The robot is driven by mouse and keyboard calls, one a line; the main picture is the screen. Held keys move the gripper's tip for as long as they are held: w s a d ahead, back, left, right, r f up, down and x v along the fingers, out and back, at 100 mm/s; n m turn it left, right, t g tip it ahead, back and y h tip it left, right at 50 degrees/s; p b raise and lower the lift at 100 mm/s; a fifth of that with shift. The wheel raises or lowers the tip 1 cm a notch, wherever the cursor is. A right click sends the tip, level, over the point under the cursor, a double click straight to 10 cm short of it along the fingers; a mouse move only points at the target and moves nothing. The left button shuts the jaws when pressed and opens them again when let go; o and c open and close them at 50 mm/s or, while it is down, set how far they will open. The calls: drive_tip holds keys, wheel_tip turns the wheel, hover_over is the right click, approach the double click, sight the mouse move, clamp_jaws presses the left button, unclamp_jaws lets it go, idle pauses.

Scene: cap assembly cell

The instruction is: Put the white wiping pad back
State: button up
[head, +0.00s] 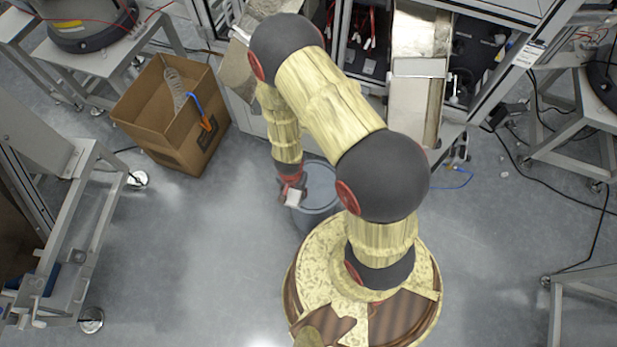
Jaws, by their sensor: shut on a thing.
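My gripper (293,190) hangs low, left of the middle of the head view, at the end of my bent arm. It is shut on a small white block-like thing, which looks like the white wiping pad (293,198). The pad is held at the left edge of a round grey bin (320,184), in front of it in this view. I cannot tell whether the pad touches the bin. My arm hides part of the bin, and the fingers hide part of the pad.
An open cardboard box (178,125) stands on the floor to the left. A metal chute (416,100) and a framed machine stand behind. A metal frame (75,230) is at left and a stand (575,110) at right. Grey floor (200,260) at lower left is clear.

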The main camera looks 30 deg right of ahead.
drive_tip(key=shift+s+a, duration=0.2)
drive_tip(key=shift+a, duration=0.45)
drive_tip(key=shift+d+f+m, duration=0.1)
drive_tip(key=shift+f+m, duration=0.1)
drive_tip(key=shift+m, duration=0.1)
drive_tip(key=w+d+f+b, duration=0.1)
drive_tip(key=d+f, duration=0.2)
drive_tip(key=d, duration=0.1)
drive_tip(key=w+d+f+b, duration=0.1)
drive_tip(key=w+d+f, duration=0.1)
drive_tip(key=d+f, duration=0.1)
drive_tip(key=w+d+f+b, duration=0.1)
drive_tip(key=d+f, duration=0.2)
drive_tip(key=d, duration=0.2)
drive_tip(key=shift+w+f+b, duration=0.15)
drive_tip(key=shift+w+b, duration=0.15)
drive_tip(key=shift+w, duration=0.1)
wheel_tip(320, 180, down, 4)
drive_tip(key=shift+d+r+b, duration=0.15)
drive_tip(key=shift+r+b, duration=0.1)
drive_tip(key=shift+b, duration=0.9)
drive_tip(key=shift+c, duration=0.4)
drive_tip(key=shift+r, duration=0.1)
drive_tip(key=o, duration=1.3)
drive_tip(key=shift+w, duration=0.1)
drive_tip(key=shift+r, duration=0.1)
